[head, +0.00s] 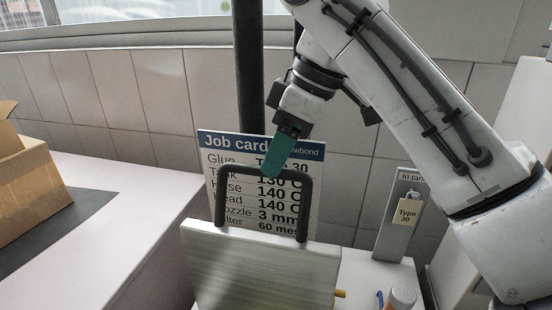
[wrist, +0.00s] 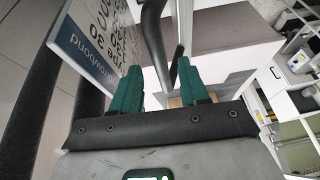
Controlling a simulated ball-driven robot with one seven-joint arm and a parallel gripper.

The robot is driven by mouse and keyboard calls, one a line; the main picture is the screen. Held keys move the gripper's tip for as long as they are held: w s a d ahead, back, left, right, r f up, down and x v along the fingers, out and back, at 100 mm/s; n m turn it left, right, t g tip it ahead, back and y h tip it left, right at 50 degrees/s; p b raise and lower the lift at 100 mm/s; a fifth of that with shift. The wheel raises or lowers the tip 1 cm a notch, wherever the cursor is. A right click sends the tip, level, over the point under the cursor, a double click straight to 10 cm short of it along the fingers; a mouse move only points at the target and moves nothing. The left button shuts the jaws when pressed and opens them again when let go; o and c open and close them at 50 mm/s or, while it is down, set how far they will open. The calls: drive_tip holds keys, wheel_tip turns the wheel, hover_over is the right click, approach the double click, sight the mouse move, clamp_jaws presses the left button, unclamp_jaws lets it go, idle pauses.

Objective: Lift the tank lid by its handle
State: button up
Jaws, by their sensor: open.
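The tank lid (head: 262,268) is a brushed metal plate at the bottom centre of the head view. A black U-shaped handle (head: 221,195) stands up from it. My gripper (head: 273,170) has green fingers pointing down at the handle's top bar, overlapping it in the head view. In the wrist view my gripper (wrist: 160,66) shows its two green fingers apart. A dark curved bar, seemingly the handle (wrist: 153,35), runs between and beyond them. I cannot tell whether the fingers touch it. The lid seems to sit in place; its lower edge is cut off.
A job card (head: 218,145) stands right behind the handle, with a black post (head: 249,70) behind it. A cardboard box (head: 32,185) sits on the left counter (head: 125,200).

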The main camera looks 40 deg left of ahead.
drive_tip(key=v, duration=0.9)
idle(0.3)
